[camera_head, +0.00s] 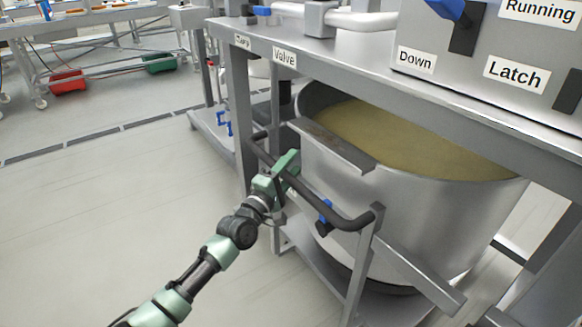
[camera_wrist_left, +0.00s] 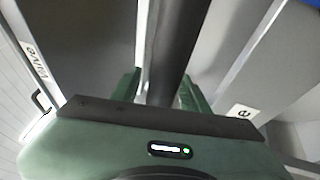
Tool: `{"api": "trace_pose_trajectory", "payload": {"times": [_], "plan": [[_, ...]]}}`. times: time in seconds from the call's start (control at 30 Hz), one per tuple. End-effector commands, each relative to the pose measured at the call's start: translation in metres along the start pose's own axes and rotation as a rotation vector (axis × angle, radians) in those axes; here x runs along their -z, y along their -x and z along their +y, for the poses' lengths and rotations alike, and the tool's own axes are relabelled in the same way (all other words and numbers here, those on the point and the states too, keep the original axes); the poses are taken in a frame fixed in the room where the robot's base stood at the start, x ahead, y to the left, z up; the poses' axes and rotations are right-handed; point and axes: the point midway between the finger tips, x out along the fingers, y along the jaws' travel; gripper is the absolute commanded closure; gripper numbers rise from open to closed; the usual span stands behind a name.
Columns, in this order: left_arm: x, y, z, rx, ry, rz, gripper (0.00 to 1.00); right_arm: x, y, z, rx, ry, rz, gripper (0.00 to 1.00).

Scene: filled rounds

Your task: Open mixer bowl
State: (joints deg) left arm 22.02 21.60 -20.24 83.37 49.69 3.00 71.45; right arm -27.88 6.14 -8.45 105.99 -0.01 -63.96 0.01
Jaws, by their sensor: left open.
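The mixer bowl (camera_head: 400,215) is a large grey metal vessel with a tan filling, standing under the grey machine frame. A dark bar handle (camera_head: 340,216) runs across its front on a metal frame. My left gripper (camera_head: 287,168) is at this handle, toward its left part. In the left wrist view, the open green fingers (camera_wrist_left: 160,94) stand on either side of the dark bar (camera_wrist_left: 182,40). I cannot tell whether they touch it. The gripper hides part of the handle. My right gripper is not in view.
The machine's top beam (camera_head: 330,70) overhangs the bowl, with a control box (camera_head: 510,75) at right. A flat metal plate (camera_head: 332,146) lies at the bowl's rim. The floor (camera_head: 110,220) at left is clear.

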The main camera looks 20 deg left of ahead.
Motion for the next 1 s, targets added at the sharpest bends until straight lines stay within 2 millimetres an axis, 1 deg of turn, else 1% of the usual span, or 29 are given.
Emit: {"api": "trace_pose_trajectory", "payload": {"times": [0.03,0.07,0.1,0.17,0.2,0.23,1.0], "plan": [[-0.0002,0.0002,-0.0001,0.000,0.000,0.000,0.55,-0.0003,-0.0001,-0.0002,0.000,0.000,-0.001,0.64],[-0.0002,0.0002,-0.0001,0.000,0.000,0.000,0.58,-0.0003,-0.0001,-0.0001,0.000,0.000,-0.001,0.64],[-0.0002,0.0002,-0.0001,0.000,0.000,0.000,0.69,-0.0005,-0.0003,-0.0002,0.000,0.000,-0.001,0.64],[-0.0002,0.0003,-0.0001,0.000,0.000,0.000,0.86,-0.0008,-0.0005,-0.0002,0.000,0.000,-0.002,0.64],[-0.0002,0.0003,-0.0001,0.000,0.000,0.000,0.97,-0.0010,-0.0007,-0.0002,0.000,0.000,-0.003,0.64],[-0.0001,0.0004,-0.0001,0.000,0.000,0.000,1.00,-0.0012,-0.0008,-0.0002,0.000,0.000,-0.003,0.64],[-0.0002,0.0007,-0.0009,0.002,0.000,0.000,1.00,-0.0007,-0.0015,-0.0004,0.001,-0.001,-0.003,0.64]]}}
